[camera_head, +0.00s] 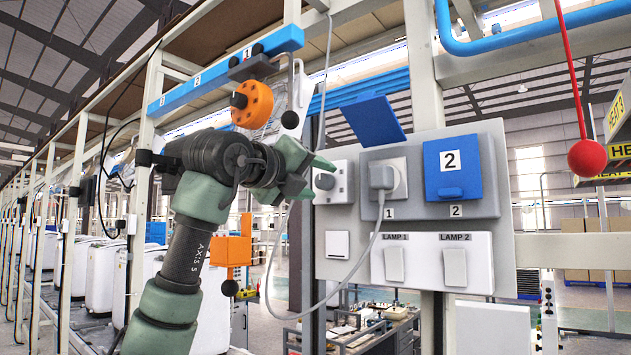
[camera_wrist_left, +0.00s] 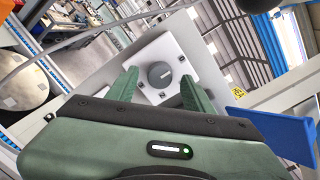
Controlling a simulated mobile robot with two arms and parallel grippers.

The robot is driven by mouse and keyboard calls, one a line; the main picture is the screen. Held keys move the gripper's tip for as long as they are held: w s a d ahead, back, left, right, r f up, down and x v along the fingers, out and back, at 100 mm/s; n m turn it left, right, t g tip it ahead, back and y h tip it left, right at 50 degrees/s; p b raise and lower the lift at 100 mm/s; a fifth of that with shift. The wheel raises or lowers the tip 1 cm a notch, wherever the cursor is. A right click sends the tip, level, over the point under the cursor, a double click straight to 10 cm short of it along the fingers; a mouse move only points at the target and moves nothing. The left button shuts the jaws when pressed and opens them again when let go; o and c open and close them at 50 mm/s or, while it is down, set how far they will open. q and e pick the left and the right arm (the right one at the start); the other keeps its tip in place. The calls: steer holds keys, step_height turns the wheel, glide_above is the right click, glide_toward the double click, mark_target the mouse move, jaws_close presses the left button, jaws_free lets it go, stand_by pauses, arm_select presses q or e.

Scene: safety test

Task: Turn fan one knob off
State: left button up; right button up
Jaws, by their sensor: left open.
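The fan knob (camera_head: 325,181) is a dark grey round dial on a white box (camera_head: 342,188) at the left of the grey panel. In the left wrist view the knob (camera_wrist_left: 160,74) has a pale mark across its face and sits on a white square plate. No fan number is readable beside it. My left gripper (camera_head: 320,179) is open in front of the box. In the left wrist view its two green fingers (camera_wrist_left: 160,76) lie to either side of the knob, with gaps between. I cannot tell whether the tips reach its depth. My right gripper is not in view.
Right of the knob is socket 1 with a white plug (camera_head: 383,178) and hanging cord. The blue cover 2 (camera_head: 453,168) is beside it. Lamp switches (camera_head: 424,262) are below. A red ball (camera_head: 587,158) hangs at right, and an orange wheel (camera_head: 252,105) is above my arm.

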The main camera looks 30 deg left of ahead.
arm_select(q)
steer(key=s+b, duration=0.2)
steer(key=s, duration=0.5)
steer(key=shift+s, duration=0.25)
